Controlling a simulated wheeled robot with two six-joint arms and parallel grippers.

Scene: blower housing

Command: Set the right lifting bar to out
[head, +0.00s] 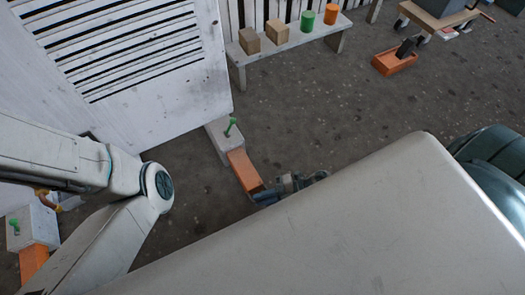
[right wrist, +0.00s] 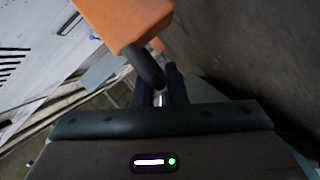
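The right lifting bar (head: 244,170) is an orange bar sticking out of a pale block (head: 221,139) with a green-topped pin (head: 231,127), beside the white louvred housing (head: 130,60). A dark handle is at its outer end. In the right wrist view the orange bar (right wrist: 125,20) is at the top, and the dark handle (right wrist: 148,68) runs down between my fingers. My right gripper (head: 285,187) is at this handle; its fingers (right wrist: 160,88) stand close together and look shut on it. Contact is partly hidden. My left gripper is out of sight.
A second orange bar (head: 33,262) with a pale block (head: 33,227) and green pin is at the lower left, partly behind my left arm. A bench (head: 280,44) with blocks and cylinders stands at the back. An orange tray (head: 394,63) lies on the open floor.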

